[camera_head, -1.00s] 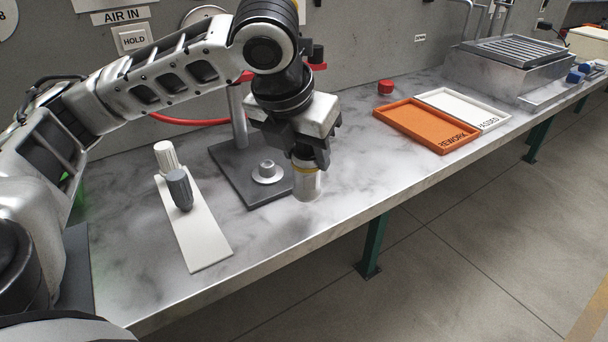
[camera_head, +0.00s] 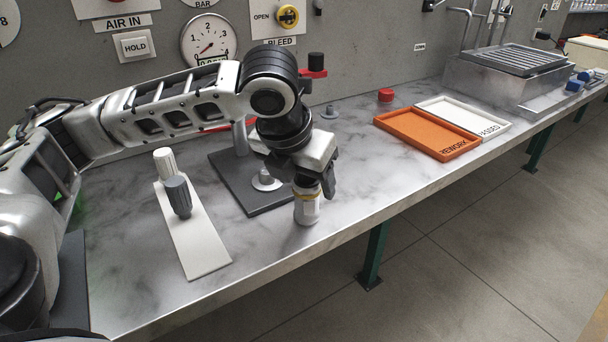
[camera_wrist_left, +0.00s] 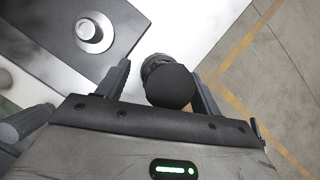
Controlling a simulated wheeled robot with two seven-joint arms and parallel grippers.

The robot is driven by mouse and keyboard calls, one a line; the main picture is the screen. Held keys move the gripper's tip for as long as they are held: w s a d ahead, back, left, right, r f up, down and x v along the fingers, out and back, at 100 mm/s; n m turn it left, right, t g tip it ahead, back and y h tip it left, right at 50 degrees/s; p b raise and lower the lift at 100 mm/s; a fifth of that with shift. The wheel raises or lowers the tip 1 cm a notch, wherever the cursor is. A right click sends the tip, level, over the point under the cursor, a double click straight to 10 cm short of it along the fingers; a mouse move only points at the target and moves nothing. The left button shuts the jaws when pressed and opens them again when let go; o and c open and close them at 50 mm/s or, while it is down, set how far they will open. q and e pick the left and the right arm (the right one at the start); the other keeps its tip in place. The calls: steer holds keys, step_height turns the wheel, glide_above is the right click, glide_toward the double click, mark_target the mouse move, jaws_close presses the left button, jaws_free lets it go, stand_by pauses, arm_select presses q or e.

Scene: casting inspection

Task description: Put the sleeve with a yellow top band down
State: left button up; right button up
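The sleeve with a yellow top band (camera_head: 306,209) is pale grey-white and stands upright on the marble bench near its front edge, right of the dark base plate. My left gripper (camera_head: 315,184) is just above it, with its fingers around the upper end. In the left wrist view, the sleeve's dark round end (camera_wrist_left: 169,87) lies between the two fingers (camera_wrist_left: 160,72). A gap shows on the left finger's side, so the gripper looks open; the right finger is close to the sleeve. My right gripper is not in view.
The dark base plate (camera_head: 228,184) with a round metal boss (camera_head: 266,181) is just left of the sleeve. A white strip (camera_head: 199,245) holds a white and a grey ribbed piece. An orange tray (camera_head: 427,134) and a white tray (camera_head: 465,115) lie right.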

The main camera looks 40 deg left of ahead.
arm_select(q)
steer(key=shift+r, duration=0.3)
steer(key=p+v, duration=0.3)
steer(key=v, duration=0.8)
steer(key=shift+s+r, duration=0.15)
steer(key=shift+r, duration=0.2)
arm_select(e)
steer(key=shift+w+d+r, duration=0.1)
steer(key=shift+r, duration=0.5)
arm_select(q)
steer(key=shift+r, duration=0.1)
